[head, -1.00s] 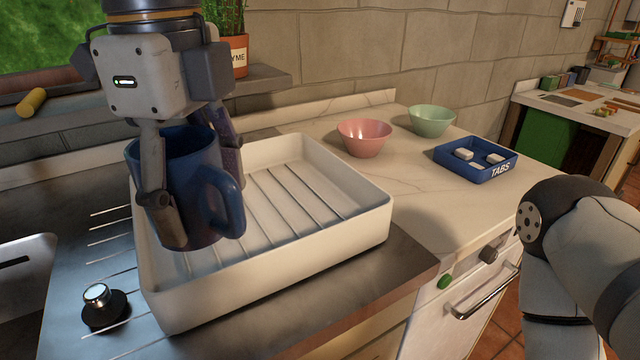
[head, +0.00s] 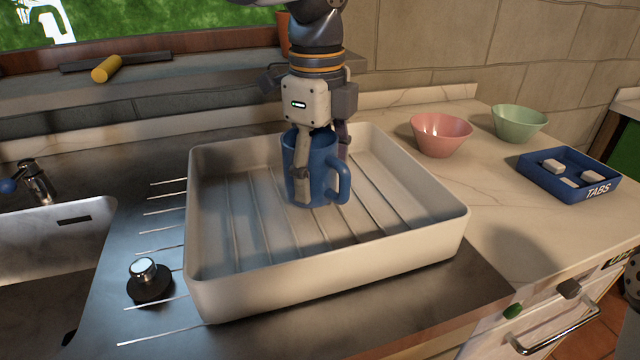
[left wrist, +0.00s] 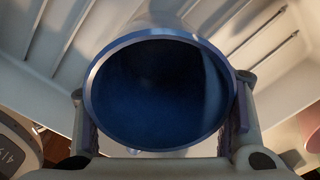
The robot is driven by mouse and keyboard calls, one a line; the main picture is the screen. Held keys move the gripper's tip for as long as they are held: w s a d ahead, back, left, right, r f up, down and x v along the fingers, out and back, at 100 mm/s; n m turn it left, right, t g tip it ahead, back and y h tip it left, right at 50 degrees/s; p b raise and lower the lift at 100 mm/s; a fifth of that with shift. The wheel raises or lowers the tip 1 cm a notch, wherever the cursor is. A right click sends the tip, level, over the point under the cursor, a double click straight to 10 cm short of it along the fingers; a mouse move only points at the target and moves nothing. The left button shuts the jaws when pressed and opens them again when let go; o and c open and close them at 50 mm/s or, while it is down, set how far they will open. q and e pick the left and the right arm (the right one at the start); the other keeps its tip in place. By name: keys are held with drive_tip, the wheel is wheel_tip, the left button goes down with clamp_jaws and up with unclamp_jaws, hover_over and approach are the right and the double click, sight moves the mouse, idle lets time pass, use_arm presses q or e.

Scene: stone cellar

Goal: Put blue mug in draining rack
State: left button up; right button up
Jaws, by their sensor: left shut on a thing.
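The blue mug (head: 316,172) is upright inside the white draining rack (head: 330,277), near its middle, with its handle toward the right front. My left gripper (head: 320,150) comes down from above and is shut on the mug, one finger on each side. In the left wrist view the mug's open mouth (left wrist: 160,95) fills the middle, between the two fingers (left wrist: 165,140). The mug's base is low over the rack's ribbed floor; I cannot tell whether it touches. My right gripper is out of view.
A pink bowl (head: 440,135), a green bowl (head: 519,122) and a blue tray of tablets (head: 568,180) stand on the counter at right. The sink (head: 50,240) and a black-and-silver knob (head: 148,280) are at left. The rack is otherwise empty.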

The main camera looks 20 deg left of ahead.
use_arm(q)
drive_tip(key=shift+s+f, duration=0.1)
drive_tip(key=shift+f, duration=1.1)
drive_tip(key=shift+f, duration=0.1)
drive_tip(key=o, duration=1.9)
drive_tip(key=shift+f, duration=0.1)
wheel_tip(320, 180, up, 12)
drive_tip(key=shift+s, duration=0.15)
